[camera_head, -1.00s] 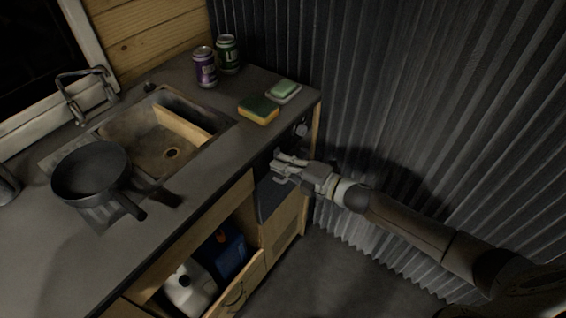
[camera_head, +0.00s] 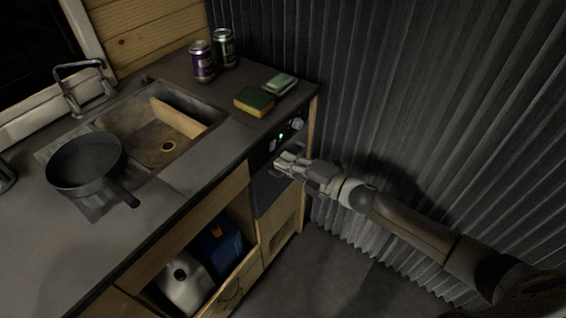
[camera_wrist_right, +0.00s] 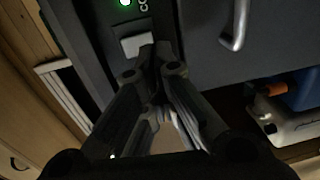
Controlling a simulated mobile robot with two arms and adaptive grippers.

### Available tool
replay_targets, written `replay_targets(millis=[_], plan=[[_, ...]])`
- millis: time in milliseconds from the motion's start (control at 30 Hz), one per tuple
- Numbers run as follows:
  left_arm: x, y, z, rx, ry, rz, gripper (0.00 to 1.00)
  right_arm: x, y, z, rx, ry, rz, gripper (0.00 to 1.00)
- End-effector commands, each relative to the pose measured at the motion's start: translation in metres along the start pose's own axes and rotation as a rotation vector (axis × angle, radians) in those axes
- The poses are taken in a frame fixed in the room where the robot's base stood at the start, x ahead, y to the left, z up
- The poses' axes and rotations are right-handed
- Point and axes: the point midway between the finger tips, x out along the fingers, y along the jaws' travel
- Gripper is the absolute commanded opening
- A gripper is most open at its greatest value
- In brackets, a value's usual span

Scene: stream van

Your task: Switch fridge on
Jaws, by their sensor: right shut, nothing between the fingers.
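The fridge (camera_head: 273,187) is the dark unit built in under the right end of the counter. Its control panel (camera_head: 286,136) has a round knob (camera_head: 297,124) and a lit green light (camera_head: 281,136). In the right wrist view the green light (camera_wrist_right: 125,2) glows above a pale square switch (camera_wrist_right: 137,43). My right gripper (camera_head: 281,164) is shut and empty in front of the panel, just below the light. In the wrist view its fingertips (camera_wrist_right: 152,55) are at the lower edge of the switch; I cannot tell if they touch it. My left gripper is not in view.
A pan (camera_head: 85,162) stands beside the sink (camera_head: 158,137). Jugs (camera_head: 186,287) sit in the open cupboard below. A corrugated wall (camera_head: 420,100) is close behind my right arm.

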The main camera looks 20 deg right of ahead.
Motion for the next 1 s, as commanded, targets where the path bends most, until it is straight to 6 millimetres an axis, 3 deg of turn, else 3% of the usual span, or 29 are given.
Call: replay_targets(millis=[300,600,1000], plan=[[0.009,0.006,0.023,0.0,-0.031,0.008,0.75,-0.042,-0.013,0.001,0.001,0.001,-0.003,0.0],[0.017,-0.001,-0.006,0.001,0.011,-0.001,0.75,-0.083,-0.021,0.001,0.003,0.001,-0.004,0.0],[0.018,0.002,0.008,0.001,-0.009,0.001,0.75,-0.099,-0.022,0.001,0.0,0.002,0.0,0.0]])
